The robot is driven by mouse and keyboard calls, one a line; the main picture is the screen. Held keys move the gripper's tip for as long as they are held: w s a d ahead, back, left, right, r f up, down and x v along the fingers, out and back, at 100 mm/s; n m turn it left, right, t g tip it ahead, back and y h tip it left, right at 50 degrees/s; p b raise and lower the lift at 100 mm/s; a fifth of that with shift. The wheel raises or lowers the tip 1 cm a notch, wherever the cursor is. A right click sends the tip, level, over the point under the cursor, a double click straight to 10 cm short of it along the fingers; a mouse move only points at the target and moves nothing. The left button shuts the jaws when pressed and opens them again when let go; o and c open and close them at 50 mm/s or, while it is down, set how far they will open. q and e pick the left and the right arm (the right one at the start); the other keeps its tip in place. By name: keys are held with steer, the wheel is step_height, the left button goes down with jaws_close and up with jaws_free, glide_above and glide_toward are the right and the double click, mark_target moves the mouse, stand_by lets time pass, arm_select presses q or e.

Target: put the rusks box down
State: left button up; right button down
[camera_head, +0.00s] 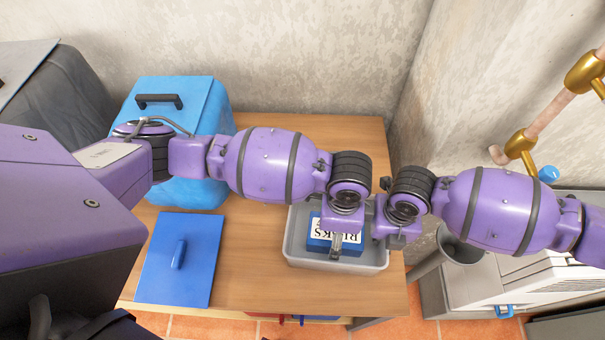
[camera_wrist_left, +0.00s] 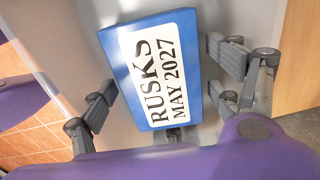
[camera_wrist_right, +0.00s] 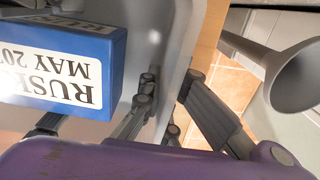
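The rusks box (camera_head: 320,243) is blue with a white label and lies inside a grey bin (camera_head: 300,258) on the wooden table. In the left wrist view the box (camera_wrist_left: 160,70) sits between the spread fingers of my left gripper (camera_wrist_left: 165,95), with small gaps on both sides. In the head view my left gripper (camera_head: 338,242) is above the box and hides part of it. My right gripper (camera_head: 392,243) is at the bin's right side. In the right wrist view its fingers (camera_wrist_right: 170,112) are apart, on either side of the bin wall; the box (camera_wrist_right: 75,65) is to the left.
A blue container (camera_head: 215,110) with a black handle stands at the back left of the table (camera_head: 250,285). A blue lid-like panel (camera_head: 160,265) lies at the front left. A grey funnel-like tube (camera_head: 455,250) stands just right of the table. Bare tabletop lies left of the bin.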

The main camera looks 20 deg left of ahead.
arm_select(q)
steer(key=shift+w+r, duration=0.15)
step_height(320, 180, up, 12)
stand_by(0.6)
steer(key=shift+r, duration=0.1)
arm_select(e)
steer(key=c, duration=1.9)
jaws_free()
steer(key=shift+o, duration=0.2)
step_height(320, 180, up, 11)
steer(key=shift+f, duration=0.15)
steer(key=shift+r, duration=0.7)
